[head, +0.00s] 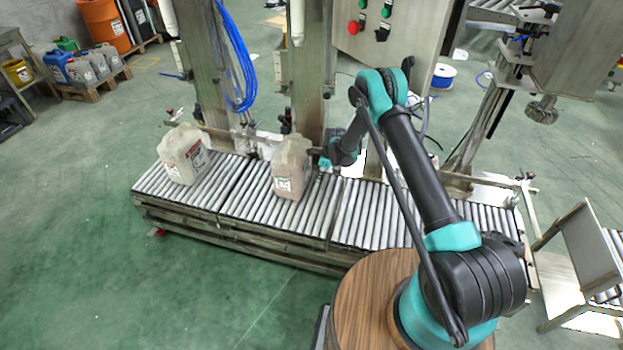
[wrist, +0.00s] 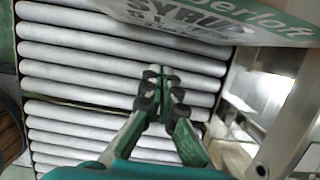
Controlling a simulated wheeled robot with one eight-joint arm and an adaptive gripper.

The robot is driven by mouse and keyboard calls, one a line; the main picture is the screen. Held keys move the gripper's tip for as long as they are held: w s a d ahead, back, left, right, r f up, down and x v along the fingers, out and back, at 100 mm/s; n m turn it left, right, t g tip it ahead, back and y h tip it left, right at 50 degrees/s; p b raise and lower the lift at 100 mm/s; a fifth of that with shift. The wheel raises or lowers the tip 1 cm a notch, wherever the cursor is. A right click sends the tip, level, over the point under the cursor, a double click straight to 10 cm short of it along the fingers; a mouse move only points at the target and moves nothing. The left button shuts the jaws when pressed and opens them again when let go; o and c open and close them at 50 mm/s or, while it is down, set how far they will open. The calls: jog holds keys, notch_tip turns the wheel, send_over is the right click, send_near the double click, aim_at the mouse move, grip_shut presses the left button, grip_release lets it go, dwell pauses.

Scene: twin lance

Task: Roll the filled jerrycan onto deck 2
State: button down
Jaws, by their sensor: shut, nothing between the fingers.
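Two jerrycans stand upright on the roller conveyor (head: 355,215) in the head view. One pale jerrycan (head: 184,153) is on the left section. A browner jerrycan (head: 291,167) is on the middle section, under a filling column. I cannot tell the fill levels for sure. My gripper (head: 322,156) is just right of the browner jerrycan, its tips small in the head view. In the wrist view my gripper (wrist: 163,78) is shut and empty above the rollers, close to a labelled jerrycan side (wrist: 270,25). I cannot tell whether it touches. No deck number is readable.
Seams divide the conveyor rollers (wrist: 110,65) into sections; the right section is empty of cans. Steel columns (head: 305,90) and a rail stand along the back edge. A control box (head: 375,30) hangs above. Several other cans (head: 85,67) sit on a pallet far left.

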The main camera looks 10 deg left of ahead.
jog(key=v, duration=1)
jog(key=shift+d, duration=0.1)
